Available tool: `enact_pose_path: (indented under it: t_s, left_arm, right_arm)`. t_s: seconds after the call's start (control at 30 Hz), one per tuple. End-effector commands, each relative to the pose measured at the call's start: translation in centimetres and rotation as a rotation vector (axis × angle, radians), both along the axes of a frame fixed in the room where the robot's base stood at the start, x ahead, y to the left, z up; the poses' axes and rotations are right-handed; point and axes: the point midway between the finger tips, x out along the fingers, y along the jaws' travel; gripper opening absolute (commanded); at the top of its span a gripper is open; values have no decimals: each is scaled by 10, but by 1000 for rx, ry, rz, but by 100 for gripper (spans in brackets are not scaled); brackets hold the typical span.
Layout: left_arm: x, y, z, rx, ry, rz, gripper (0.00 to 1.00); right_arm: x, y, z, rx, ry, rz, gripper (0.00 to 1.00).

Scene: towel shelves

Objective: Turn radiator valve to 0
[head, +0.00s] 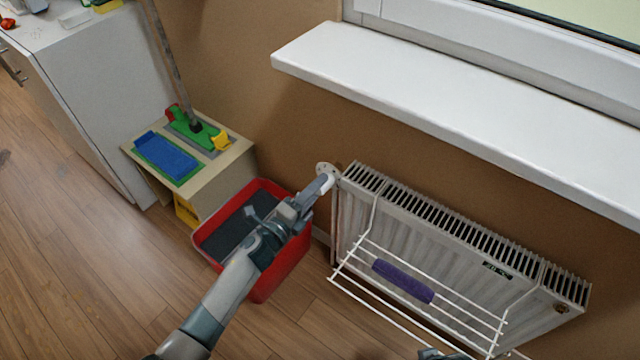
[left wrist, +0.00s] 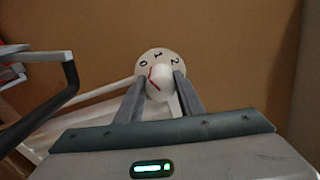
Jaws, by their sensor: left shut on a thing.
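The radiator valve is a white knob (left wrist: 160,80) in front of a round white dial plate (left wrist: 151,55) marked 0, 1 and 2. A red line on the knob slants, its upper end close to the 0. In the head view the dial plate (head: 326,170) shows at the radiator's upper left corner. My left gripper (head: 322,187) reaches it from the lower left. In the left wrist view its fingers (left wrist: 159,93) are on both sides of the knob, shut on it. A small grey part, perhaps my right gripper (head: 442,354), shows at the head view's bottom edge; its jaws are hidden.
The white radiator (head: 440,235) has a wire rack (head: 464,338) with a purple roll (head: 403,281) on its front. A windowsill (head: 440,105) juts out above. A red bin (head: 283,275) stands below my left arm, beside a small wooden table (head: 229,163).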

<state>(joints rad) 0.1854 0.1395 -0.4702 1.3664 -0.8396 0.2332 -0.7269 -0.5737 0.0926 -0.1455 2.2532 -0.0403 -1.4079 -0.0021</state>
Motion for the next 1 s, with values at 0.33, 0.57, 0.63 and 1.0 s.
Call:
enact_pose_path:
  t_s: [0.33, 0.57, 0.63, 1.0]
  left_arm:
    - [-4, -5, -2, -147, 111, -8, 12]
    - [-4, -5, -3, -173, 130, -8, 12]
    - [-4, -5, -3, -174, 131, -8, 12]
    - [-4, -5, -2, -173, 130, -7, 53]
  right_arm:
    - [0, 6, -23, 8, 7, 4, 25]
    - [3, 4, -31, 28, 22, 7, 25]
    - [9, -3, -31, 20, 21, 5, 25]
    - [10, -1, -30, 22, 16, 4, 25]
